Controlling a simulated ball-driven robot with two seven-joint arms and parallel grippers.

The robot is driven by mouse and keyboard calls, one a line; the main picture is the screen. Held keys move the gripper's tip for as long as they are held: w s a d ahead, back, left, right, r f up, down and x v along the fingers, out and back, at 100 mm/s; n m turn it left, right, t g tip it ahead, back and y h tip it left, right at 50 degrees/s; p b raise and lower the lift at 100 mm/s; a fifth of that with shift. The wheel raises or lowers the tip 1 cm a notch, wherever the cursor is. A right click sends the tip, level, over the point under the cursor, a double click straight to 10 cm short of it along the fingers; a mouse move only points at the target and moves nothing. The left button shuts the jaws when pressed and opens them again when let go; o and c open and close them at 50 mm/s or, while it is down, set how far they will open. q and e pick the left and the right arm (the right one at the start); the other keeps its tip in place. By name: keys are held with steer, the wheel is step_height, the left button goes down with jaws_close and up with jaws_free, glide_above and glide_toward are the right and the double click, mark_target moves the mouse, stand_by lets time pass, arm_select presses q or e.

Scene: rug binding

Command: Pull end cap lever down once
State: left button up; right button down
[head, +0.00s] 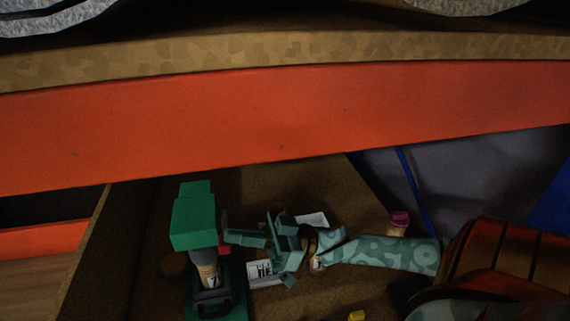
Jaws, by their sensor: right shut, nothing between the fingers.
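A machine with a green block head (194,222), a grey neck and a dark base (212,300) on a green plate stands at lower centre-left. A small red part (224,245) shows at the right side of its head; I cannot tell whether this is the end cap lever. My right gripper (232,236) comes in from the right, shut and empty. Its fingertips are close beside the red part and the green head; I cannot tell whether they touch. My left gripper is not in view.
An orange beam (280,125) crosses the view above a brown work surface (155,225). White cards with print (258,272) lie under my right gripper. A pink-topped item (399,220), a blue cable (412,185) and a small yellow item (356,315) are to the right.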

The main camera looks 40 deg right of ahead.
steer(key=v, duration=0.9)
steer(key=shift+s+d+f+b, duration=0.15)
steer(key=shift+s+d+b, duration=0.05)
steer(key=shift+s+b, duration=0.2)
steer(key=shift+w, duration=0.1)
